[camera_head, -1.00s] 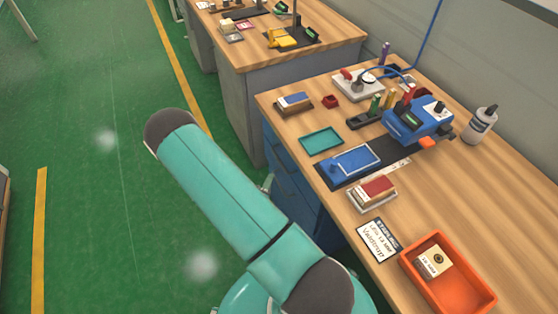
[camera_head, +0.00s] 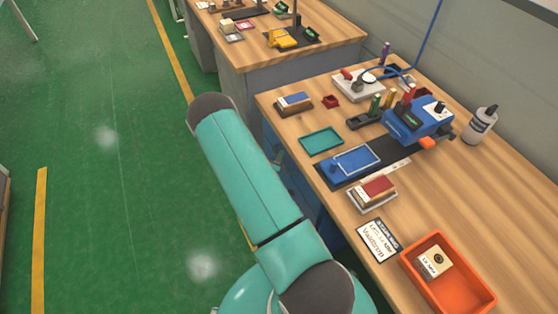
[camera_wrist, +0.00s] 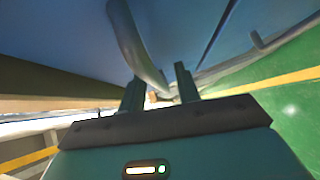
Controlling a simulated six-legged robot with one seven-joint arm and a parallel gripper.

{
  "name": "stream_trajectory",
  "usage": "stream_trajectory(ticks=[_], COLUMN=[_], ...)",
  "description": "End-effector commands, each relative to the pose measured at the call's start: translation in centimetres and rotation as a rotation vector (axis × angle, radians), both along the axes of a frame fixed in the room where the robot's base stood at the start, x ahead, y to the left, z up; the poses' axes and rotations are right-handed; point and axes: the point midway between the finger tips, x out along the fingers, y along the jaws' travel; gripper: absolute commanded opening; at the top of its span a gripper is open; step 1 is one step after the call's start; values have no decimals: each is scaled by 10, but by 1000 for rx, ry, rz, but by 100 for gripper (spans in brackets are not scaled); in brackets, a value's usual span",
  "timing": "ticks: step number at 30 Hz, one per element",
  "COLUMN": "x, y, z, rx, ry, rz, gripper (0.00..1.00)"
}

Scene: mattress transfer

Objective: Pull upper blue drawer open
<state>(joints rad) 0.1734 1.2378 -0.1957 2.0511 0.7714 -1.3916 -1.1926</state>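The upper blue drawer front (camera_wrist: 75,35) fills the upper left of the wrist view. Its grey curved handle (camera_wrist: 140,45) runs down toward my gripper (camera_wrist: 160,88). The two fingers are apart, with the lower end of the handle showing between them; I cannot tell whether they touch it. In the head view, the blue drawer cabinet (camera_head: 331,236) shows under the workbench, largely hidden by my teal arm. My gripper is hidden there.
A lower drawer's handle (camera_wrist: 262,42) shows to the right in the wrist view. The wooden workbench (camera_head: 480,205) carries an orange bin (camera_head: 470,290), a teal tray (camera_head: 321,141) and a blue device (camera_head: 418,120). The green floor (camera_head: 100,200) at left is clear.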

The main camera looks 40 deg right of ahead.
Motion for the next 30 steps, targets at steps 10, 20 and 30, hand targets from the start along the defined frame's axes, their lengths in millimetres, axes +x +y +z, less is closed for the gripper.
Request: stream_trajectory(ticks=[10, 20, 30], x=[0, 3, 21], y=[0, 10, 72], z=[0, 0, 0], rx=[0, 1, 1], ry=[0, 0, 0], rz=[0, 2, 7], gripper=[0, 0, 0])
